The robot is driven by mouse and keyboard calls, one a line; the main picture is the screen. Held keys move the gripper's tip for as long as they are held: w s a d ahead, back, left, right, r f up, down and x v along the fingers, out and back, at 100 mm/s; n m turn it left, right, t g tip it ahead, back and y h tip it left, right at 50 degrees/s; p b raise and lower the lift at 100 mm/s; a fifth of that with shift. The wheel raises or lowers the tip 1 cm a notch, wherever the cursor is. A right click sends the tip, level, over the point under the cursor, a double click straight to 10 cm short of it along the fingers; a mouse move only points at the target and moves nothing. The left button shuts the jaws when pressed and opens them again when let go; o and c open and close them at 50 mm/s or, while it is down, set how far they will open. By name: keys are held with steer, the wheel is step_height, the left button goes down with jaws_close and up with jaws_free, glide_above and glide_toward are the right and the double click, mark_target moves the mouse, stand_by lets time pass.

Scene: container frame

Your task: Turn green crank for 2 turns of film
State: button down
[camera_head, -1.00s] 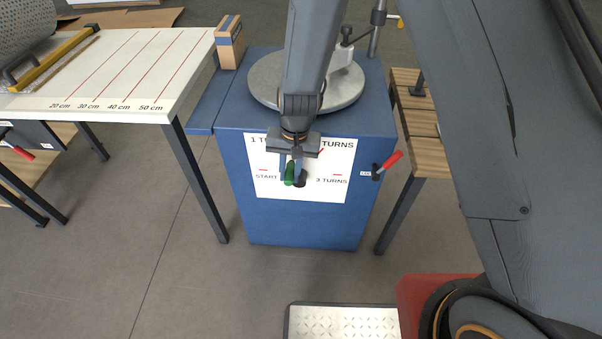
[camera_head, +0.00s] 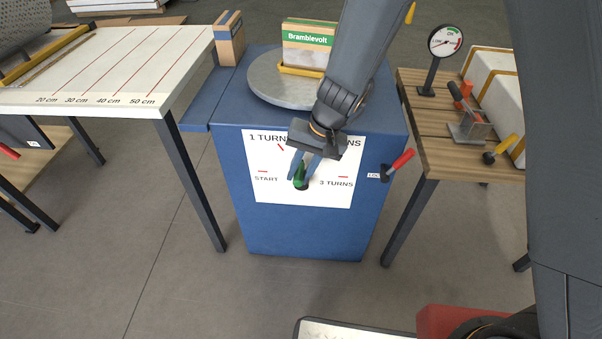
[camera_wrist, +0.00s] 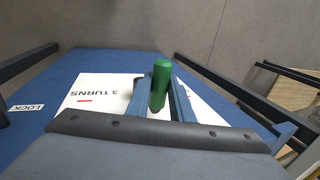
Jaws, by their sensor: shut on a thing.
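The green crank handle (camera_head: 301,174) stands out from the white label panel (camera_head: 262,190) on the front of the blue machine (camera_head: 235,215). In the wrist view the green handle (camera_wrist: 160,85) sits between the fingers. A Bramblevolt box (camera_head: 306,47) stands on the round grey turntable (camera_head: 262,90) on top of the machine.
A red-handled lever marked LOCK (camera_head: 400,162) sticks out at the panel's right. A wooden table (camera_head: 430,165) with a gauge (camera_head: 445,42) and clamps stands at the right. A white measuring table (camera_head: 100,75) stands at the left.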

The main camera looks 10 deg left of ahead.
steer(key=shift+s, duration=0.15)
steer(key=c, duration=1.6)
jaws_free()
steer(key=shift+r, duration=0.1)
steer(key=shift+p+v, duration=0.4)
steer(key=shift+v, duration=3.45)
steer(key=shift+c, duration=0.2)
